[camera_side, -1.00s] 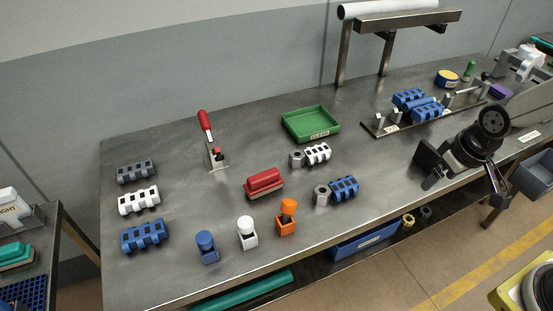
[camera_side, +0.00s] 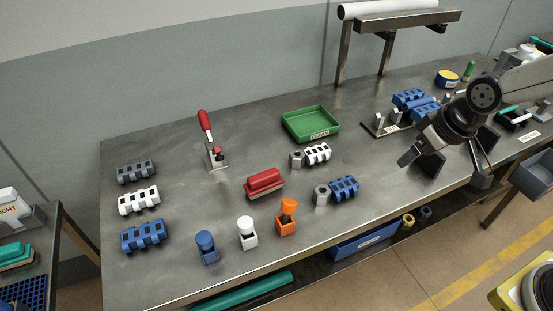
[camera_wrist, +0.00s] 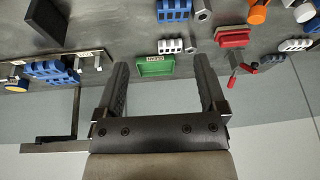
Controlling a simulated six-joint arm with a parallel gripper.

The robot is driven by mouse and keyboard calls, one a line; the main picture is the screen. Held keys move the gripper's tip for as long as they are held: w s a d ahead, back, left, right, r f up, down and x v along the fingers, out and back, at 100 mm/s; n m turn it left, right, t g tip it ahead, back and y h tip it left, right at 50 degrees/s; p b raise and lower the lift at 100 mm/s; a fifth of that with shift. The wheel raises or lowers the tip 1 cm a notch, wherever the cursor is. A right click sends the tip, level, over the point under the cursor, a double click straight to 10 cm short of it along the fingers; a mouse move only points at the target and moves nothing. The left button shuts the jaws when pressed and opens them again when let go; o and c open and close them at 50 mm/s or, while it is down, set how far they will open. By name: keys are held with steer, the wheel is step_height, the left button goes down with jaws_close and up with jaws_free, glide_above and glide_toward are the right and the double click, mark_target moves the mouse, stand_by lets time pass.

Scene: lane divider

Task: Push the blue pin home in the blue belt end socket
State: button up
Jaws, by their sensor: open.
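The blue pin, which I take to be the round-headed blue piece (camera_side: 206,240), stands upright at the front left in the side view, with a squarish blue base. How deep it sits cannot be told. Blue belt pieces lie at the left (camera_side: 144,236), at the middle right (camera_side: 344,188) beside a grey hex part (camera_side: 321,195), and on a metal fixture plate (camera_side: 378,130). Which one has the end socket is unclear. My gripper (camera_side: 445,168) is open and empty above the right of the bench; its parted fingers (camera_wrist: 160,65) show in the wrist view, far from the pin.
A green tray (camera_side: 311,123), red-handled clamp (camera_side: 206,125), red block (camera_side: 264,181), white pin (camera_side: 246,228) and orange pin (camera_side: 287,213) stand on the bench. A dark block (camera_wrist: 45,20) stands near the fixture.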

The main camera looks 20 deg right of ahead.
steer(key=w+a+n+t+y, duration=0.2)
steer(key=w+a, duration=0.3)
steer(key=a, duration=0.4)
steer(key=n+t+y, duration=0.4)
steer(key=t+y, duration=0.1)
glide_above(210, 244)
steer(key=s+d, duration=0.3)
steer(key=s, duration=0.2)
steer(key=f, duration=1.3)
steer(key=shift+w+f, duration=0.15)
steer(key=shift+w, duration=0.1)
steer(key=shift+f, duration=0.3)
steer(key=shift+x, duration=1.35)
